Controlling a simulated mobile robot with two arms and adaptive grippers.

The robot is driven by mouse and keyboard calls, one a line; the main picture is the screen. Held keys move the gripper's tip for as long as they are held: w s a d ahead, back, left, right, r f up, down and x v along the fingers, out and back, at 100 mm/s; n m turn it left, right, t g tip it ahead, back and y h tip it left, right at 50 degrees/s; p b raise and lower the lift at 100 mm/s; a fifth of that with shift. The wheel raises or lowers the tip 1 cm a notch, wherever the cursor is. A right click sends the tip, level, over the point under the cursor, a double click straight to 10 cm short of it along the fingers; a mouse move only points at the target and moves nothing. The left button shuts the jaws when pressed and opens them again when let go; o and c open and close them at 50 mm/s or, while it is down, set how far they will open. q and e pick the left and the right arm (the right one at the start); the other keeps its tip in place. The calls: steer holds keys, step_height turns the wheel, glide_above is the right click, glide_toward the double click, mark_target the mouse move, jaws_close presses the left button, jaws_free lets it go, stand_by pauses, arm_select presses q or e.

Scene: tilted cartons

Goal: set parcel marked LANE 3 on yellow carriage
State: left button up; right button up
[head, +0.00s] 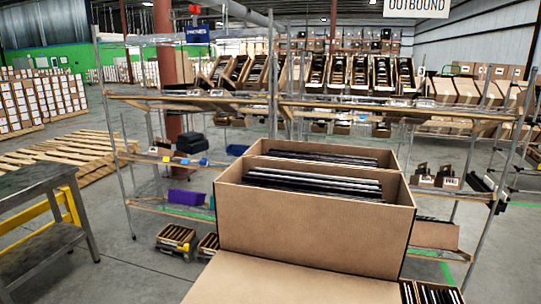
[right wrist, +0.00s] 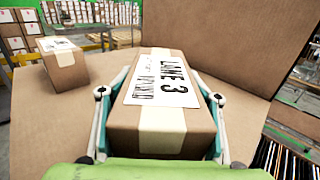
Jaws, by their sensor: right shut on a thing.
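In the right wrist view, the parcel marked LANE 3 (right wrist: 158,121) is a brown box with pale tape and a white label. My right gripper (right wrist: 160,92) is shut on it, with one finger along each side. A brown cardboard surface lies below and beyond it; I cannot tell whether the parcel touches that surface. Yellow bars (head: 70,206) show beside a dark metal table at the left of the head view; I cannot tell whether they belong to the yellow carriage. Neither gripper shows in the head view.
Another taped parcel (right wrist: 64,65) sits on cardboard at the left of the right wrist view. In the head view, a large open carton (head: 310,228) holding dark flat items fills the front, before a loaded rack (head: 200,103). Wooden pallets (head: 65,160) lie at left.

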steer(key=shift+s+f+m+t+h, duration=0.1)
steer(key=shift+s+m+t+h, duration=0.25)
steer(key=shift+h, duration=0.2)
steer(key=shift+s+m+t+h, duration=0.2)
steer(key=shift+m+t+h, duration=0.05)
steer(key=shift+m+h, duration=0.25)
steer(key=s+d+m+h, duration=0.1)
steer(key=h, duration=0.1)
steer(key=s+m+h, duration=0.1)
steer(key=s+d+m+t+h, duration=0.1)
steer(key=s+h, duration=0.1)
steer(key=shift+s+d+m+h, duration=0.1)
steer(key=shift+d+m+h, duration=0.2)
steer(key=shift+m+h, duration=0.05)
steer(key=shift+s+d+m+h, duration=0.5)
steer(key=shift+s+h, duration=0.05)
steer(key=shift+h, duration=0.05)
